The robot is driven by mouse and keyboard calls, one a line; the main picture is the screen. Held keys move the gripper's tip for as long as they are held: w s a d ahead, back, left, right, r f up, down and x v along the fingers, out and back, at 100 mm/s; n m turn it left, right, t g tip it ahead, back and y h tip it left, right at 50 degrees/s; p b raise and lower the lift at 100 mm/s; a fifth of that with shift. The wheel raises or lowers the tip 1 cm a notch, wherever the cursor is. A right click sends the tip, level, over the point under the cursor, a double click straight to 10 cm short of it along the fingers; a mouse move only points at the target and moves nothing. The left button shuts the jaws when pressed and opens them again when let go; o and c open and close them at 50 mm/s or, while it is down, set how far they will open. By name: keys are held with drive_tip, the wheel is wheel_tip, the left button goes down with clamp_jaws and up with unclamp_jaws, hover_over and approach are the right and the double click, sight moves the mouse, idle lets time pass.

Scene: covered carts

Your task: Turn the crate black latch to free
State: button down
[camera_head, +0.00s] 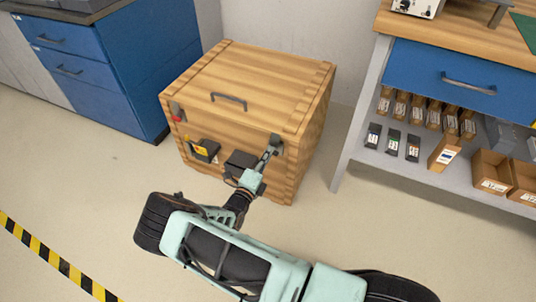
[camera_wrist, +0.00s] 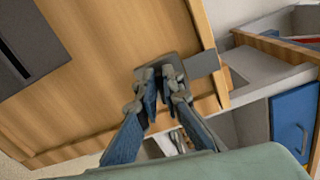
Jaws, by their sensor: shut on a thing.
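The wooden crate (camera_head: 245,75) stands on the floor with its lid down and a dark handle (camera_head: 228,99) on top. A dark grey latch (camera_head: 278,144) sits at the right end of its front, near the lid's edge. My gripper (camera_head: 269,153) reaches up to this latch from the front. In the wrist view my gripper (camera_wrist: 164,72) is shut on the latch's small middle part, and the grey latch plate (camera_wrist: 204,63) shows beside the fingers. The fingers hide the gripped part, so its exact angle cannot be told.
A second latch with a red part (camera_head: 176,113) is at the crate's front left. A black box with a yellow label (camera_head: 204,150) is on the front. A blue cabinet (camera_head: 100,65) stands left, a workbench with shelf (camera_head: 440,180) right. Open floor lies in front.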

drive_tip(key=shift+f, duration=0.1)
drive_tip(key=c, duration=2.1)
unclamp_jaws()
drive_tip(key=v, duration=1.2)
